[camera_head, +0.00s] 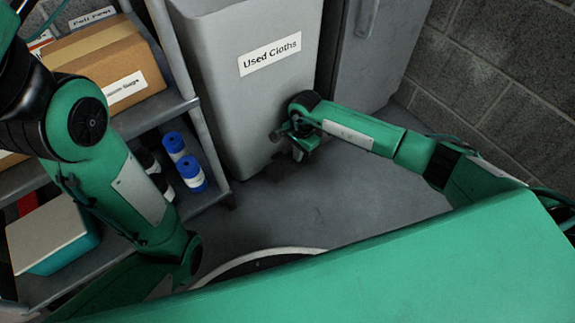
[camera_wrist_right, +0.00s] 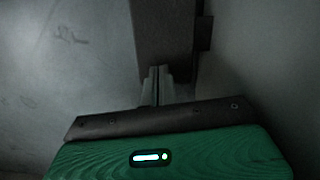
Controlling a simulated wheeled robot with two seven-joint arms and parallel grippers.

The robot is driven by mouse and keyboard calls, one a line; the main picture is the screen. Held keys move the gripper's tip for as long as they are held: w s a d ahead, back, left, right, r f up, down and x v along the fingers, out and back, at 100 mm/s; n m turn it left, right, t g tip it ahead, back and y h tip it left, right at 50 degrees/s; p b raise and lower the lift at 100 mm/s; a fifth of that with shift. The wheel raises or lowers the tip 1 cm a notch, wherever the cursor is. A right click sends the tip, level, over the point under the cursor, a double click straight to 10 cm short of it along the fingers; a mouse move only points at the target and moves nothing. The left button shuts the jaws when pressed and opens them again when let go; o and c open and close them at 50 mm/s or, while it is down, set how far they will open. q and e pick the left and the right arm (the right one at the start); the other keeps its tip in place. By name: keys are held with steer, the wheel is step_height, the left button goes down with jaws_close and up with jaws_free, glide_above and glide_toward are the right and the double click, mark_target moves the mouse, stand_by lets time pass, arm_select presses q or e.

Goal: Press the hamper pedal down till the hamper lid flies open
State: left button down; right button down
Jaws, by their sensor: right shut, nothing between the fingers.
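The hamper (camera_head: 255,100) is a tall light grey bin labelled "Used Cloths". Its top runs out of the head view, so the lid is not shown. My right gripper (camera_head: 300,152) is low at the hamper's front, near its base, with fingers pointing down. In the right wrist view the fingers (camera_wrist_right: 157,86) are together and empty. A dark grey bar (camera_wrist_right: 165,35), which looks like the pedal, lies just beyond the fingertips; I cannot tell whether they touch. In the head view a dark patch shows below the gripper, with the pedal not clear. My left gripper is out of view.
A shelf rack (camera_head: 160,112) with a cardboard box (camera_head: 105,70), blue-topped bottles (camera_head: 190,172) and a teal box (camera_head: 55,240) stands at left. A grey cabinet (camera_head: 365,60) stands right of the hamper, by a block wall (camera_head: 480,70). The floor (camera_head: 350,200) before the hamper is clear.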

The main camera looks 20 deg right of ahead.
steer(key=r+p, duration=0.1)
steer(key=r, duration=0.1)
steer(key=r+p, duration=0.2)
steer(key=r, duration=0.1)
steer(key=shift+w+d, duration=0.1)
steer(key=shift+d, duration=0.1)
steer(key=shift+r+p, duration=0.3)
steer(key=shift+r, duration=0.2)
steer(key=shift+w, duration=0.1)
steer(key=shift+r, duration=0.15)
stand_by(0.4)
